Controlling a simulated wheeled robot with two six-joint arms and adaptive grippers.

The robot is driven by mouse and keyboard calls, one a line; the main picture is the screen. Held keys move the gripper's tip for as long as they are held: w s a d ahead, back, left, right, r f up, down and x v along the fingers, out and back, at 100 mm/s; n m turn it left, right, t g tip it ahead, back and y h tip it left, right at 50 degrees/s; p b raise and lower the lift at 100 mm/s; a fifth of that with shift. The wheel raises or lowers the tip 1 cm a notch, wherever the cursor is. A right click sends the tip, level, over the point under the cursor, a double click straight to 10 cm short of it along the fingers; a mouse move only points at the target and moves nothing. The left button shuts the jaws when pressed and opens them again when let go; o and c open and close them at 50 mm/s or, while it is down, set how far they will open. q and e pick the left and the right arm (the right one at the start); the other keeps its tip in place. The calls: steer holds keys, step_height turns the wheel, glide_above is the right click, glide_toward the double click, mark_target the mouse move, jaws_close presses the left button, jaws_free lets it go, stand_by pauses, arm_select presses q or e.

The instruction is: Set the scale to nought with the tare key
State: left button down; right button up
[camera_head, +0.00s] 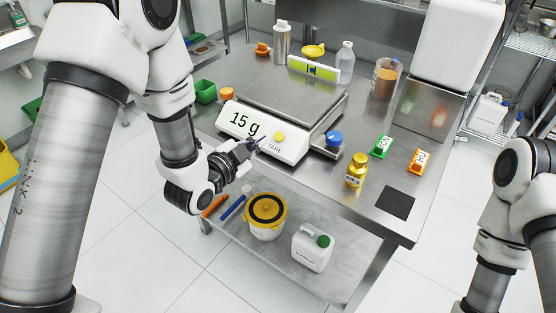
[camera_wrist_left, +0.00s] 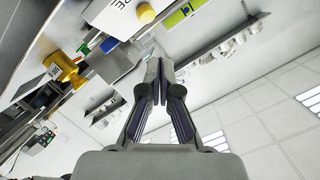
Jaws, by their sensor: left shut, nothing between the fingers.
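The scale (camera_head: 305,150) stands on the steel table with a white front panel that reads 15 g. Its platform (camera_head: 280,88) looks bare. The round yellow tare key (camera_head: 279,137) is on the front panel above the word TARE; a yellow round key also shows near the top of the left wrist view (camera_wrist_left: 146,13). My left gripper (camera_head: 258,144) is shut and empty, just left of the key in the head view. Its fingertips (camera_wrist_left: 158,52) are apart from the key in the wrist view. My right arm shows at the right edge; its gripper is out of view.
Near the scale are a blue-topped item (camera_head: 334,139), a yellow bottle (camera_head: 356,170), and green (camera_head: 382,146) and orange (camera_head: 419,161) labelled blocks. A yellow-lidded bucket (camera_head: 266,212) and white canister (camera_head: 312,250) are on the shelf below. Floor at left front is clear.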

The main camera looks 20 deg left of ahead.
mark_target(279, 136)
arm_select(q)
step_height(279, 136, up, 4)
steer(key=w+t, duration=0.1)
steer(key=w, duration=0.1)
steer(key=shift+w+d+f+b, duration=0.25)
steer(key=shift+w+f+b, duration=0.55)
steer(key=shift+f, duration=0.35)
steer(key=shift+w+d+f+b, duration=0.2)
steer(key=shift+w+f+b, duration=0.6)
steer(key=shift+f, duration=0.35)
steer(key=shift+w+d+f+b, duration=0.25)
steer(key=shift+w+f+b, duration=0.55)
steer(key=shift+f, duration=0.35)
arm_select(e)
steer(key=shift+w+a+f, duration=0.1)
steer(key=shift+f, duration=1.25)
steer(key=shift+w+a+f, duration=0.1)
steer(key=shift+f, duration=1.25)
arm_select(q)
steer(key=shift+w+d+f+b, duration=0.1)
steer(key=shift+w+f+b, duration=0.1)
steer(key=shift+f+b, duration=0.15)
arm_select(e)
steer(key=shift+f, duration=0.35)
